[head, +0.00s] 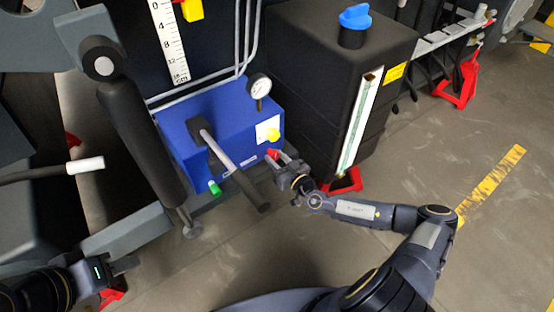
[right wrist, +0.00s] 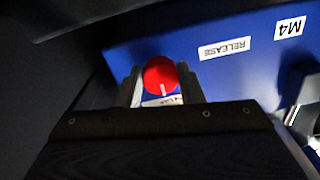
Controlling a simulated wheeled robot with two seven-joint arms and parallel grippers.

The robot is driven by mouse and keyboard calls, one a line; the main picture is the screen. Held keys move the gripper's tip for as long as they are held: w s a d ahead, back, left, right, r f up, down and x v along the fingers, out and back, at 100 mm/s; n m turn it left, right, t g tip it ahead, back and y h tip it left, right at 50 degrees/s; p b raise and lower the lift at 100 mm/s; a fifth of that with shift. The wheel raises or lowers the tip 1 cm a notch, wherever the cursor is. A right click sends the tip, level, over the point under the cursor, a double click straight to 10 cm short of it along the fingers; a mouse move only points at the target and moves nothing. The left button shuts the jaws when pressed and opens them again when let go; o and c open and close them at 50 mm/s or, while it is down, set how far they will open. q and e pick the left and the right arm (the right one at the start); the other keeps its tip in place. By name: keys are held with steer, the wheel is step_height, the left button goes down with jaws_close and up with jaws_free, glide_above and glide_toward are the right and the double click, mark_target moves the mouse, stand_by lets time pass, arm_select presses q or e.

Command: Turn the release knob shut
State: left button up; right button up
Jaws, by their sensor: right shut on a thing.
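The release knob (head: 272,154) is red and sits low on the right part of the blue pump box (head: 177,125). In the right wrist view the knob (right wrist: 158,70) shows a white pointer line near its lower edge. My right gripper (head: 278,158) is shut on the knob, with one finger on each side of it. A RELEASE label (right wrist: 224,48) is on the blue face beside the knob and appears upside down in that view. My left gripper (head: 121,276) is at the lower left, far from the box; its fingers are too unclear to judge.
A pump lever (head: 230,162) sticks out of the box, left of my right gripper. A green cap (head: 214,187) and a gauge (head: 259,88) are on the box. A black tank (head: 310,70) with a blue cap stands to the right. Open floor lies in front.

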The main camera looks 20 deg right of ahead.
stand_by(0.3)
steer(key=o, duration=1)
steer(key=v, duration=0.8)
steer(key=shift+p, duration=0.3)
steer(key=shift+a, duration=0.1)
